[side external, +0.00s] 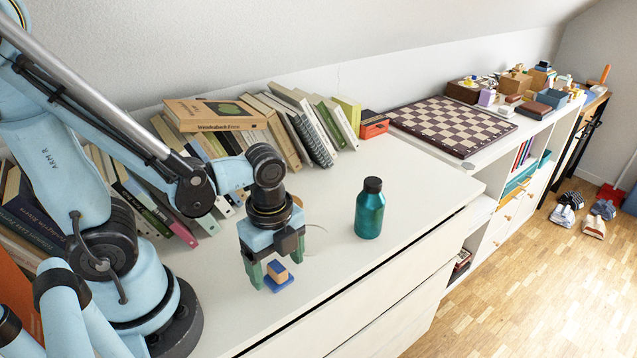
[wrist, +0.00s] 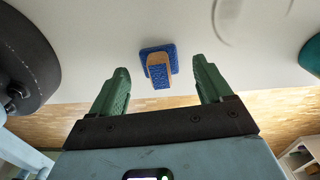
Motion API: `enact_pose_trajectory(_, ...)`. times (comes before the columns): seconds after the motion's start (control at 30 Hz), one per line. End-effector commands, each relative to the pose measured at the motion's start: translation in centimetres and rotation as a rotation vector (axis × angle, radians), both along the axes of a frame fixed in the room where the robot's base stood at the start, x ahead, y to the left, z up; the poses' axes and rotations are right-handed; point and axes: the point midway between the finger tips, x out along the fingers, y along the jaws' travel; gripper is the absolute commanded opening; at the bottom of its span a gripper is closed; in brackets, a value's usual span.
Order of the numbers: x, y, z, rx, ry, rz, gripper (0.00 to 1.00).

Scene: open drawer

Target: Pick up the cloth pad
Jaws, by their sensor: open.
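The cloth pad (side external: 281,285) is a small blue piece with a tan, wood-like block on top, lying on the white cabinet top in the side view. In the wrist view the blue pad (wrist: 146,50) shows between the green fingers, with the tan part and a second blue face in front of it. My gripper (side external: 278,275) is open and points down over the pad, with one green finger on each side. In the wrist view both fingers of my gripper (wrist: 160,67) stand apart from the pad, with clear gaps. Whether the fingertips touch the cabinet top cannot be told.
A teal bottle (side external: 369,212) stands right of my gripper. A row of books (side external: 297,128) lines the wall behind, with one book (side external: 214,114) lying flat on top. The cabinet's front edge is close to the pad. The top around the bottle is clear.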

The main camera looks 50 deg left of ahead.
Motion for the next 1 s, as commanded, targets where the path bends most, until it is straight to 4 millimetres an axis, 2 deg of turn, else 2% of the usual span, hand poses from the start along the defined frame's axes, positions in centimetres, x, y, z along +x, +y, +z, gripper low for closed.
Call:
enact_pose_trajectory(0.23, 0.0, 0.0, -1.4, 0.0, 0.0, -0.001, 0.79)
enact_pose_trajectory(0.57, -0.1, 0.0, -1.6, 0.0, 0.0, -0.001, 0.79)
enact_pose_trajectory(0.9, -0.1, 0.0, -1.6, 0.0, 0.0, -0.001, 0.28)
enact_pose_trajectory(0.97, -0.1, 0.0, -1.6, 0.0, 0.0, -0.001, 0.19)
enact_pose_trajectory(1.0, -0.1, 0.0, -1.6, 0.0, 0.0, -0.001, 0.19)
